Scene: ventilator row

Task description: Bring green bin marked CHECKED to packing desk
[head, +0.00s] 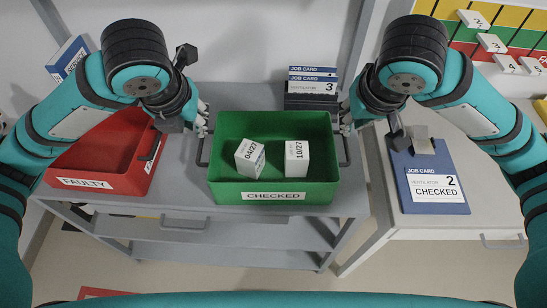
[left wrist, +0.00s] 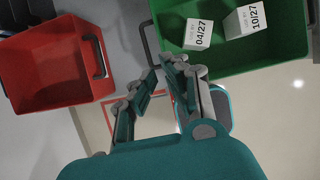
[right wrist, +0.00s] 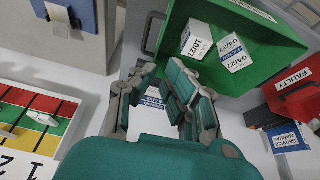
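The green bin (head: 225,195) marked CHECKED stands upright on a grey trolley (head: 180,190). It holds two white boxes, one marked 04/27 (head: 248,158) and one marked 10/27 (head: 297,158). My left gripper (head: 202,118) is open and empty by the bin's left handle (left wrist: 150,42). My right gripper (head: 346,118) is open and empty by the right handle (right wrist: 152,32). In both wrist views the handles lie beyond the fingertips, not between them. A pale desk (head: 455,222) adjoins on the right; no label shows whether it is the packing desk.
A red bin (head: 105,160) marked FAULTY stands left of the green bin. Job cards (head: 312,85) are stacked behind it. A blue clipboard (head: 430,165) with a job card marked CHECKED lies on the right desk. A coloured board (head: 490,35) hangs behind. A service manual (head: 67,58) stands back left.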

